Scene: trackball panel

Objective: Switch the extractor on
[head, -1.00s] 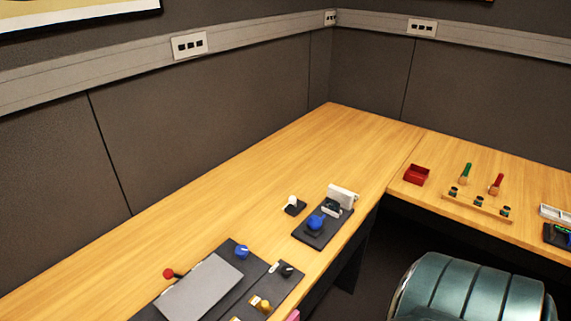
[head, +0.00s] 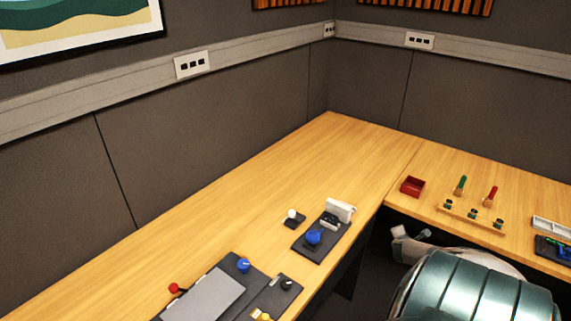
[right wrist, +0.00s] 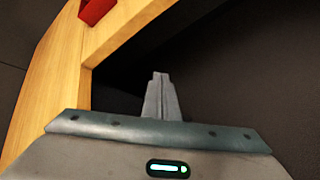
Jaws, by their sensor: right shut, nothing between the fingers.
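My right gripper (head: 400,235) is in front of the inner desk corner, beyond the teal chair-like form, apart from the controls. In the right wrist view its two fingers (right wrist: 160,78) are together with nothing between them. A dark panel with a blue ball (head: 313,237) and a white block (head: 340,210) lies on the left desk near its front edge. A small black base with a white knob (head: 292,215) stands beside it. I cannot tell which control belongs to the extractor. My left gripper is not in view.
A larger dark panel (head: 253,283) with a grey plate, red-tipped lever (head: 174,288) and blue knob (head: 243,265) lies nearer. The far corner is clear.

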